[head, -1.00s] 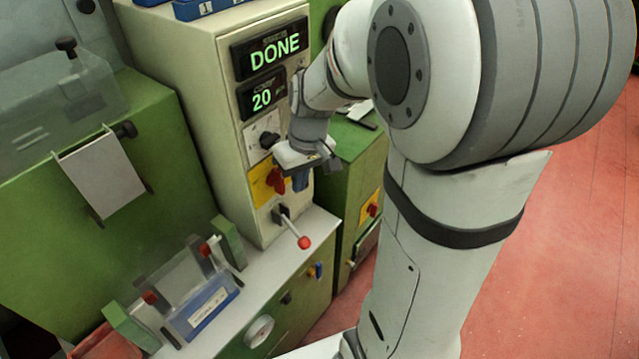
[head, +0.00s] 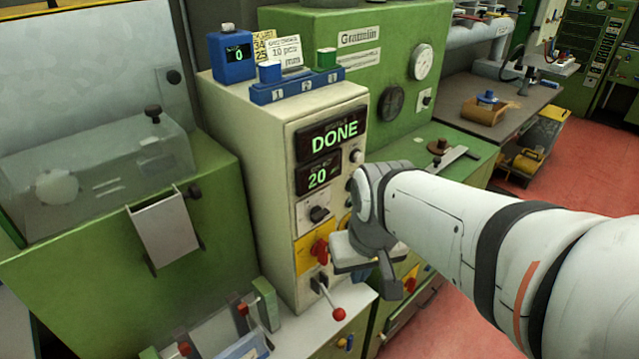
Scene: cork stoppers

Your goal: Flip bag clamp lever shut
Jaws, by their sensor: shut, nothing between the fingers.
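A lever with a red ball knob (head: 339,314) sticks out from the lower front of the cream control box (head: 262,165). It slants down and to the right; I take it for the bag clamp lever. The box displays read "DONE" and "20". My gripper (head: 362,274) is shut and empty, just above and right of the knob, in front of the box's right edge. A gap shows between them in the picture; depth is hard to judge. My wrist partly hides the fingers. A clear bag holder with a blue-and-white base (head: 240,349) is cut off at the bottom edge.
A red switch on a yellow plate (head: 319,251) sits just above the lever. A clear-covered green machine (head: 90,270) stands left, and a green cabinet (head: 455,150) behind right. Red floor (head: 600,190) is open at right.

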